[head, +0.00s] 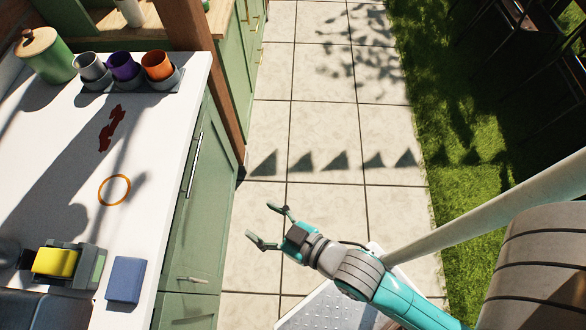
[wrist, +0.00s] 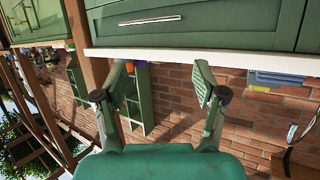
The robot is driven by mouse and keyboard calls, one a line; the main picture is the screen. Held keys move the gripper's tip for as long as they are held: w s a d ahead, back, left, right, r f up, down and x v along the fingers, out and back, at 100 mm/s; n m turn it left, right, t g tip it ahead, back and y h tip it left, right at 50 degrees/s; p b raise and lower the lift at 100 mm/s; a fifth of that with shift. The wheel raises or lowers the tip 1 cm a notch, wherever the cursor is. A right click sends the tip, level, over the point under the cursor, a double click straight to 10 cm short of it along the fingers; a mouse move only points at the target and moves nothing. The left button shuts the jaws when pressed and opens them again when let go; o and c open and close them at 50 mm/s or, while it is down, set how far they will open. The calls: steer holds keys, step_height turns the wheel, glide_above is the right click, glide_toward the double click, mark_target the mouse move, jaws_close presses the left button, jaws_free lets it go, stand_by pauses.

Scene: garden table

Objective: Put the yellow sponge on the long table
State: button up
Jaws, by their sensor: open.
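The yellow sponge (head: 54,262) lies on a grey-and-green holder (head: 92,270) on the white counter at lower left in the head view. A small yellow patch, likely the sponge, shows past the counter edge at the right in the wrist view (wrist: 261,89). My gripper (head: 262,222) is open and empty. It is out over the paved floor, right of the counter and well apart from the sponge. Its two fingers stand spread in the wrist view (wrist: 164,82). I cannot tell for certain which surface is the long table; dark furniture (head: 500,35) stands on the grass at upper right.
A blue block (head: 126,279) lies beside the holder. The paved path (head: 320,120) is clear.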

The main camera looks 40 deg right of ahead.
steer(key=s+d+m+h, duration=0.1)
steer(key=s+d+h, duration=0.1)
steer(key=s+d, duration=0.3)
steer(key=s+d+r+m+t+h, duration=0.1)
steer(key=s+d, duration=0.3)
steer(key=s, duration=0.7)
steer(key=shift+s+d+r+m+h, duration=0.3)
steer(key=shift+d+m+h, duration=0.1)
steer(key=shift+m+h, duration=0.3)
steer(key=shift+o, duration=0.5)
steer(key=shift+s+r, duration=0.15)
steer(key=shift+s, duration=0.15)
